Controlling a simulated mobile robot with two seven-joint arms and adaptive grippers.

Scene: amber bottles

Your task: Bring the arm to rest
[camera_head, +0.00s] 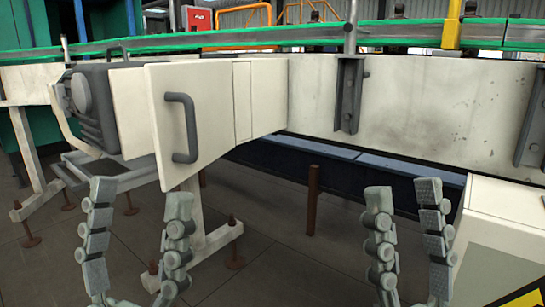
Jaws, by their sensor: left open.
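My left gripper (140,198) is in the lower left of the head view, pointing up, with its two grey jointed fingers spread apart and nothing between them. My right gripper (404,193) is in the lower right, also pointing up, with its fingers apart and nothing between them. Both grippers appear in front of the conveyor machine, over the dark floor. Neither visibly grips anything. The lower parts of both grippers are cut off by the bottom edge. No amber bottles are in view.
A conveyor with a pale side panel (420,105) and green rails (390,31) crosses the view. A white box with a dark handle (183,128) juts out at left. A pale cabinet (505,215) stands at lower right. Dark tiled floor (280,255) shows between the grippers.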

